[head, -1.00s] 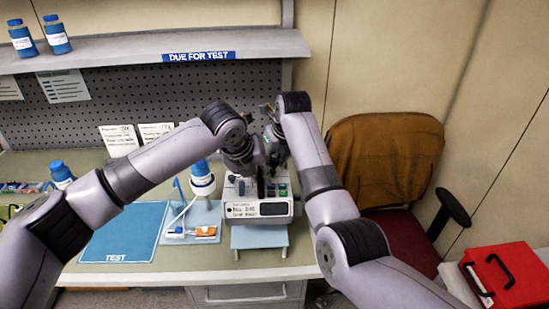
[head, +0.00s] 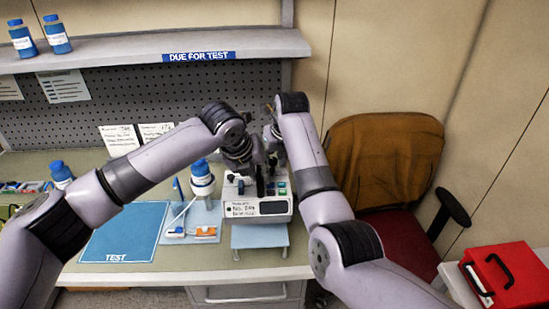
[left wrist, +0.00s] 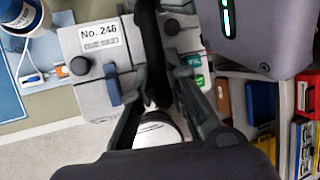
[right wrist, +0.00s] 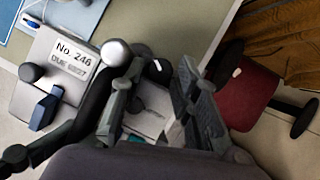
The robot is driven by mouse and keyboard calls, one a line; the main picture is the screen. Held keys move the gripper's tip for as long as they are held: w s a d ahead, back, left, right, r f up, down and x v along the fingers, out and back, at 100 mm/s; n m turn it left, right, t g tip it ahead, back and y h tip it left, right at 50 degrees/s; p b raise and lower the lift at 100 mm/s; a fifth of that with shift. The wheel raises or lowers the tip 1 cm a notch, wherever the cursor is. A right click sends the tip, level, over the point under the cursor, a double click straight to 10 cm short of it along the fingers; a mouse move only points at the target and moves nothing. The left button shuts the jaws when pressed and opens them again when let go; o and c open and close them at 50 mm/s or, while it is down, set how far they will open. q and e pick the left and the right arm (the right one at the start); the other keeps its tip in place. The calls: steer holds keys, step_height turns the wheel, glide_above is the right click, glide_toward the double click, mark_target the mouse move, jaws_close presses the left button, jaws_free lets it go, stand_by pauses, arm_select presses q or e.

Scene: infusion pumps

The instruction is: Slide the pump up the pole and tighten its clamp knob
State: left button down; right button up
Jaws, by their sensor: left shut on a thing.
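The pump (head: 257,208) is a pale grey box with a white label and green buttons, at the bench's front edge; it also shows in both wrist views, labelled No. 246 (left wrist: 99,32). My left gripper (head: 258,172) is over its top, shut on its dark curved handle (left wrist: 150,45). My right gripper (head: 273,142) is behind the pump's top. In the right wrist view its fingers (right wrist: 160,78) are apart, with a small dark part, perhaps the clamp knob (right wrist: 157,67), near them. A silvery rounded end (right wrist: 117,52), perhaps the pole top, shows beside the handle. The clamp itself is hidden.
A light blue stand (head: 259,237) is below the pump. A shelf (head: 150,50) is behind; a chair (head: 385,160) and red case (head: 505,272) are right.

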steer(key=shift+w+a+r, duration=0.1)
steer(key=shift+r, duration=2.9)
steer(key=shift+c, duration=0.2)
steer(key=shift+w+a+r+n+y, duration=0.2)
steer(key=shift+a+n, duration=0.1)
steer(key=shift+n, duration=0.25)
steer(key=shift+w+a+r+n+y, duration=0.15)
steer(key=shift+a+n, duration=0.15)
steer(key=shift+n, duration=0.25)
steer(key=n, duration=0.1)
steer(key=n+g+y, duration=0.1)
steer(key=n, duration=0.1)
steer(key=n+g, duration=0.1)
steer(key=n, duration=0.1)
steer(key=shift+d+r, duration=0.15)
steer(key=shift+r, duration=0.2)
steer(key=shift+d+r+n+y, duration=0.25)
steer(key=shift+d+n+y, duration=0.4)
steer(key=shift+d, duration=0.25)
steer(key=shift+g, duration=0.3)
steer(key=shift+s+f, duration=0.1)
steer(key=shift+f, duration=3.8)
